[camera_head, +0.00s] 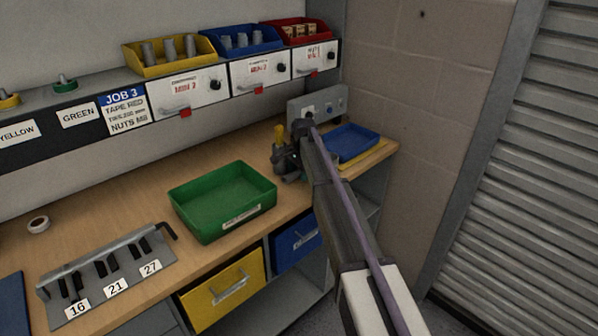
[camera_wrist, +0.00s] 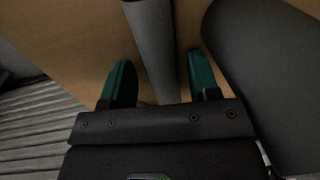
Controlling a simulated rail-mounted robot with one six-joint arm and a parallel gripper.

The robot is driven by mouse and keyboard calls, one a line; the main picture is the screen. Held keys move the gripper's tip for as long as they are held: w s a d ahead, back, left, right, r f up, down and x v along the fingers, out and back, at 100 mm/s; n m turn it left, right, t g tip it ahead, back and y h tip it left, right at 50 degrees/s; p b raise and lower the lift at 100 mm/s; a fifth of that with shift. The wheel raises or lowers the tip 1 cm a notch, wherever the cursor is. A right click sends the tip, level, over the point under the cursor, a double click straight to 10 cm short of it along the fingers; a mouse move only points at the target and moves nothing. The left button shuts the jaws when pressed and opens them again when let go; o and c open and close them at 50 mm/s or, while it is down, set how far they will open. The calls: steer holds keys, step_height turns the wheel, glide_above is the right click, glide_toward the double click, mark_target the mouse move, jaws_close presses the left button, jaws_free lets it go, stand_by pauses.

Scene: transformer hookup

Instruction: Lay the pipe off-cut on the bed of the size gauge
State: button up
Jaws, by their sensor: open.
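The size gauge (camera_head: 108,268) stands on the bench at lower left in the head view, with black uprights and labels 16, 21 and 27. A grey bar with a bent dark end lies along its back; I cannot tell whether it is part of the gauge. My gripper (camera_head: 287,160) is at the far right of the bench, well away from the gauge. In the wrist view my gripper (camera_wrist: 157,72) is open, its green-lined fingers either side of a grey cylinder (camera_wrist: 152,45) that looks like the pipe off-cut. Its ends are hidden or cut off.
A green tray (camera_head: 222,203) stands between gauge and gripper. A blue tray (camera_head: 352,142) and grey switch box (camera_head: 318,105) are by my gripper, with a yellow-topped object (camera_head: 279,133) beside it. A tape roll (camera_head: 38,224) lies at left. A large dark cylinder (camera_wrist: 270,75) is close at right.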

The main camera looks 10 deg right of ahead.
step_height(320, 180, up, 12)
steer(key=s+p, duration=0.1)
steer(key=p, duration=1.1)
steer(key=shift+s+d+r, duration=0.2)
steer(key=shift+d, duration=0.2)
steer(key=s+n+g, duration=0.1)
steer(key=s+n, duration=1)
steer(key=s, duration=2.9)
steer(key=shift+s+a+f+n+h, duration=0.2)
steer(key=shift+a+n+h, duration=0.1)
steer(key=shift+a+h, duration=0.15)
steer(key=shift+o, duration=0.3)
steer(key=shift+w, duration=0.25)
